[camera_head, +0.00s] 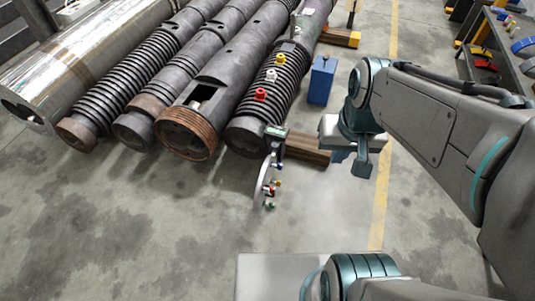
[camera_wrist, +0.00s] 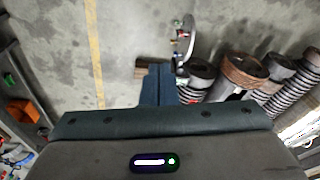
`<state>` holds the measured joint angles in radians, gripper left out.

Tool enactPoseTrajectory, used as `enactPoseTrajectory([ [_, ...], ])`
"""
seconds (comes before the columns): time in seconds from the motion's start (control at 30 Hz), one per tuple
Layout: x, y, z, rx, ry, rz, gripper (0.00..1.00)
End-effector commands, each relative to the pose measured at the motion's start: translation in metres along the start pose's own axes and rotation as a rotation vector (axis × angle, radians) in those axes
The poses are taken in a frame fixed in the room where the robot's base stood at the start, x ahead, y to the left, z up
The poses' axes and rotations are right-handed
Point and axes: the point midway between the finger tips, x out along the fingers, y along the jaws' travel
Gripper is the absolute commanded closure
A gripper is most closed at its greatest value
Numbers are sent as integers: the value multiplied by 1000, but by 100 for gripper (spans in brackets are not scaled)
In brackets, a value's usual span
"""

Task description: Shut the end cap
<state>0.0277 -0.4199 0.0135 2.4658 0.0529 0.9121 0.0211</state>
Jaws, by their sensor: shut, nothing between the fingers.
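The end cap (camera_head: 263,183) is a thin pale disc seen nearly edge-on, with small coloured fittings on it. It stands swung open at the near end of the rightmost dark barrel (camera_head: 243,135), whose end face is uncovered. A small device with a display (camera_head: 275,131) sits near the hinge side. The cap also shows in the wrist view (camera_wrist: 181,62), just right of my fingers. My gripper (camera_head: 362,170) is shut and empty, to the right of the cap and apart from it in the head view. Its fingers (camera_wrist: 158,70) are together in the wrist view.
Several other dark barrels and a shiny cylinder (camera_head: 75,55) lie to the left. A wooden beam (camera_head: 308,149) lies under the barrels, and a blue box (camera_head: 322,80) stands behind it. A workbench (camera_head: 500,60) is at the far right. The floor in front is clear.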

Motion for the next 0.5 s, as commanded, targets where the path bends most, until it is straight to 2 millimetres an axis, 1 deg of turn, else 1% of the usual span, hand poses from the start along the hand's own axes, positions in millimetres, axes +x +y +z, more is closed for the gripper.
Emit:
enactPoseTrajectory([
  [0.03,23,0,-3,31,-41,-13,100],
  [0.27,105,-10,-27,211,-240,-118,100],
  [0.3,120,-11,-31,243,-275,-139,100],
  [0.37,143,-13,-37,293,-325,-173,100],
  [0.4,159,-14,-41,326,-359,-195,100],
  [0.47,183,-16,-46,378,-409,-231,100],
  [0.5,199,-17,-50,413,-441,-255,100],
])
